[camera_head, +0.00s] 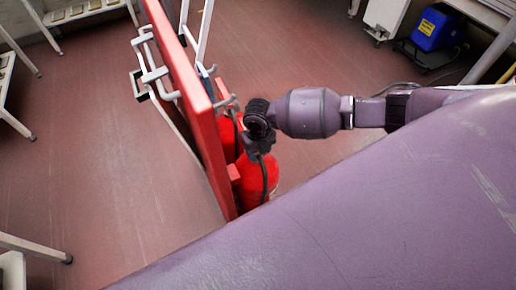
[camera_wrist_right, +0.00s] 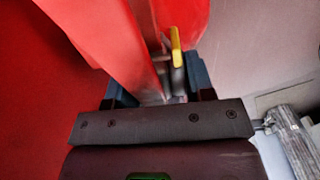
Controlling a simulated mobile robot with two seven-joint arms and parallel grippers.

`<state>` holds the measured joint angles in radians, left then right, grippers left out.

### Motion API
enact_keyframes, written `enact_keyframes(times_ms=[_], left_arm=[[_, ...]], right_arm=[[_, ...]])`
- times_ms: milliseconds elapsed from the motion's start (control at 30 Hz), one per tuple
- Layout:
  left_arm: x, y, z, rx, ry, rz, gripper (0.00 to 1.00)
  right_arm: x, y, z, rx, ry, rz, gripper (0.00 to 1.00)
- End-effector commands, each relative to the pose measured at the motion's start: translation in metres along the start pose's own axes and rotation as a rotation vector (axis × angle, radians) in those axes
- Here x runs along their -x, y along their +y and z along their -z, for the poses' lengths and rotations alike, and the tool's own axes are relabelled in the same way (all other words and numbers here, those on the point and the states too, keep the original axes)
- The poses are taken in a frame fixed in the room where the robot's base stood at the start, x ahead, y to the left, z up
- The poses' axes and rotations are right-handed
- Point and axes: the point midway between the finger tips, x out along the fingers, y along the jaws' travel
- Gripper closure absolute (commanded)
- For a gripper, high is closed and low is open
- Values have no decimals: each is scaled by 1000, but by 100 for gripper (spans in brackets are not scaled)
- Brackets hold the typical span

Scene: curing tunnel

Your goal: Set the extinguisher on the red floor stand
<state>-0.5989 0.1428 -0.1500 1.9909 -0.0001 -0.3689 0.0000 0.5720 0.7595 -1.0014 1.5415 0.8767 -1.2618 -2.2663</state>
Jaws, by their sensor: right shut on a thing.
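The red floor stand (camera_head: 185,85) is a tall red panel, seen nearly edge-on, with pale hooks and brackets. A red extinguisher (camera_head: 258,182) with a black hose is upright close against the panel's right side. My right gripper (camera_head: 260,143) is at its top, partly hiding it. In the right wrist view, my right gripper (camera_wrist_right: 165,88) is shut on the grey handle of the extinguisher (camera_wrist_right: 188,14), with a yellow part beside the handle. The red panel (camera_wrist_right: 100,40) passes close by the left finger. A second red cylinder (camera_head: 227,135) shows behind the gripper. My left gripper is not in view.
A blue container (camera_head: 437,28) with a yellow label sits on a dark low platform at the upper right. White table legs (camera_head: 20,125) stand along the left. The red-brown floor (camera_head: 110,160) left of the panel is clear.

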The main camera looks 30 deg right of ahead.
Motion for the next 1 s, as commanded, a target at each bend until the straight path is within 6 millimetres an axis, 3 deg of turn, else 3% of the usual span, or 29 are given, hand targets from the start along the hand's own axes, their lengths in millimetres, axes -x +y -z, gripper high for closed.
enact_keyframes(times_ms=[367, 400, 567, 933, 1000], left_arm=[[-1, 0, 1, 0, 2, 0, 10], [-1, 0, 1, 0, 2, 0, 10], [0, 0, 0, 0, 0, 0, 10], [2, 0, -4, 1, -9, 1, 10], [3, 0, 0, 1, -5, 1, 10]], right_arm=[[2, 1, -2, 0, -6, -2, 89], [2, 1, -2, 0, -5, -2, 45], [1, 0, -1, 0, -3, -1, 21], [-2, 0, 1, 0, 2, 1, 21], [6, 0, 0, 0, -2, 0, 21]])
